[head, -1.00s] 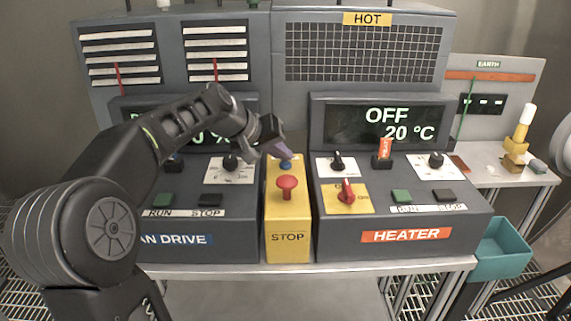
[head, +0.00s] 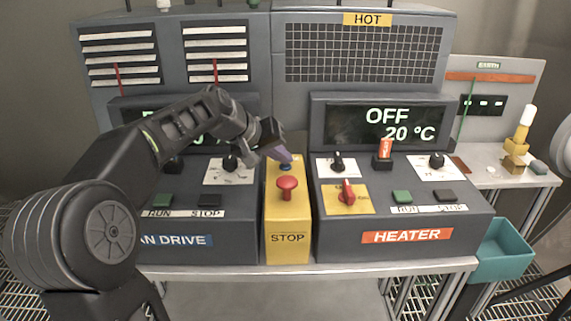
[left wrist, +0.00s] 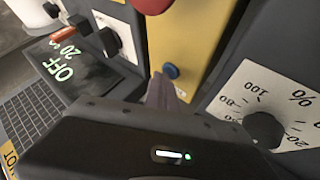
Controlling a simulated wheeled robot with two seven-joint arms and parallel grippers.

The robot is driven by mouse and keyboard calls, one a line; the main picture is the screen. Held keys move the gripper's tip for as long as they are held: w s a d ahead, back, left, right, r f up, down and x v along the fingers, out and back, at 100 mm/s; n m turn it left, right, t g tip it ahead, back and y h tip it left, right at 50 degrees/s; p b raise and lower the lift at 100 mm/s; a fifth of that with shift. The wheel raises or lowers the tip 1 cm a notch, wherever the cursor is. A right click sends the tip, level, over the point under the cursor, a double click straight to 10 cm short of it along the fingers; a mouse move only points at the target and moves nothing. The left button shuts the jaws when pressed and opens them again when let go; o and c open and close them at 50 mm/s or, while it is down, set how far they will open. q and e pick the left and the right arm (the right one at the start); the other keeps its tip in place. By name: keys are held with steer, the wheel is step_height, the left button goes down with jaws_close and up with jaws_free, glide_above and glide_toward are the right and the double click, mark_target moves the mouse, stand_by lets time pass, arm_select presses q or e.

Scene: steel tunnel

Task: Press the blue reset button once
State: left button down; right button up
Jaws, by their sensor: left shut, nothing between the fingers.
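The blue reset button (head: 285,166) sits on the yellow stop box, behind the red mushroom stop button (head: 287,187). It also shows in the left wrist view (left wrist: 171,71), just beyond the fingertips. My left gripper (head: 286,157) is shut and empty, its fingertips right above and behind the blue button and partly covering it. In the left wrist view the shut fingers (left wrist: 162,88) point at the button's near side. I cannot tell whether they touch it. My right gripper is not in view.
The fan drive panel (head: 205,235) stands left of the yellow box (head: 288,225), the heater panel (head: 400,220) right of it. Knobs, such as the red one (head: 347,191), stick up close by. A teal bin (head: 503,250) hangs at the right.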

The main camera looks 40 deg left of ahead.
mark_target(282, 167)
arm_select(q)
steer(key=shift+r+p, duration=0.55)
steer(key=shift+r, duration=0.25)
step_height(282, 167, up, 5)
steer(key=p, duration=0.4)
stand_by(0.9)
